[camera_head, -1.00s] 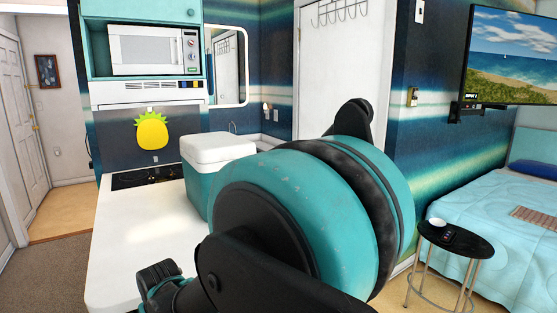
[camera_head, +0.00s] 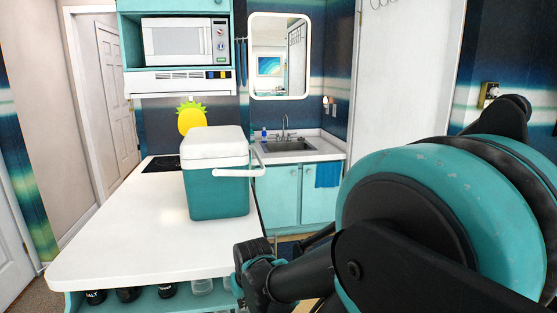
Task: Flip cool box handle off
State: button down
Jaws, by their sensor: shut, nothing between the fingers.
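The cool box (camera_head: 216,190) has a teal body and a closed white lid. It stands upright on the white counter, near its right edge. Its white handle (camera_head: 238,173) sticks out from the upper side of the box, toward the right and front, about level with the lid's lower edge. My arm fills the lower right of the head view, and a black and teal part of it is in front of the counter's right side. No gripper fingers can be made out. Nothing of mine visibly touches the box or handle.
The white counter (camera_head: 140,240) is clear in front of the cool box. A dark hob (camera_head: 160,164) lies behind it to the left. The sink (camera_head: 287,146) and teal cabinets (camera_head: 285,193) are to the right. Several black-lidded jars (camera_head: 127,294) stand on a shelf under the counter.

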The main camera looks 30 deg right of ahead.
aim_at(218, 172)
jog(key=l, duration=0.5)
jog(key=i+l, duration=0.15)
jog(key=l, duration=0.4)
jog(key=i+l, duration=0.3)
jog(key=l+u, duration=0.1)
jog(key=l, duration=0.2)
